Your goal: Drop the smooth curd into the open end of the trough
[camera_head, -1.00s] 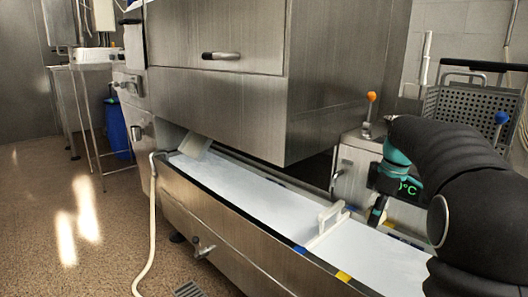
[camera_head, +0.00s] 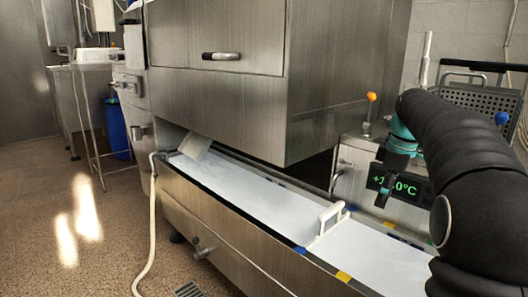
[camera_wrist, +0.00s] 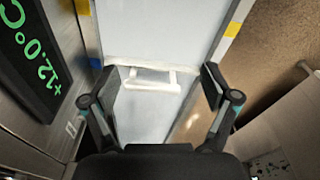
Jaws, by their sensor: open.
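The trough (camera_head: 240,248) is a long steel channel with a white, smooth surface inside; it also shows in the wrist view (camera_wrist: 232,22). A white divider with a loop handle (camera_head: 331,217) stands across it. The handle shows in the wrist view (camera_wrist: 152,79), below and between my fingers. My gripper (camera_head: 384,196) is open and empty above the back side of the trough, to the right of the divider. Its two fingers (camera_wrist: 160,78) are spread wide in the wrist view, apart from the handle. I cannot make out a separate piece of curd.
A steel cabinet (camera_head: 215,105) overhangs the trough's far left part. A temperature display (camera_head: 398,185) and a panel with an orange-knobbed lever (camera_head: 371,97) stand behind my gripper. A perforated basket (camera_head: 490,99) is at the right. Open floor (camera_head: 60,215) lies left.

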